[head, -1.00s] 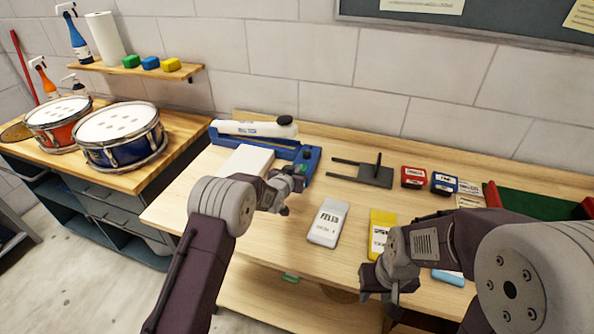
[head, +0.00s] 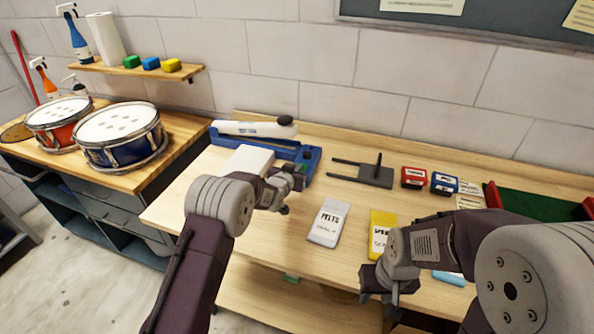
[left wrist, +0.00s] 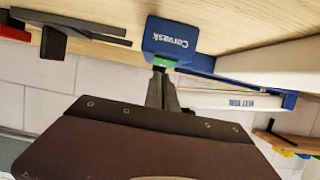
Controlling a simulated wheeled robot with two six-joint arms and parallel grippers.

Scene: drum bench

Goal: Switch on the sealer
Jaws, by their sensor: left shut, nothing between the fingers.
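The sealer is a blue-framed machine (head: 228,141) with a white top arm (head: 255,129) at the back left of the bench. Its blue front box (left wrist: 182,42), marked with white lettering, and a green switch (left wrist: 161,58) on it show in the left wrist view, where the bench appears upside down. My left gripper (head: 295,181) is shut and empty at the sealer's front right end. Its fingertips (left wrist: 160,74) are right at the green switch and appear to meet it; exact contact is unclear. My right gripper (head: 384,294) hangs near the front edge; its finger gap is unclear.
A white block (head: 248,159) lies beside the sealer behind my left arm. A dark forked tool (head: 374,175), red box (head: 413,177) and blue box (head: 444,183) stand right. White (head: 328,223) and yellow (head: 381,232) packets lie in front. Drums (head: 121,127) stand on the left bench.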

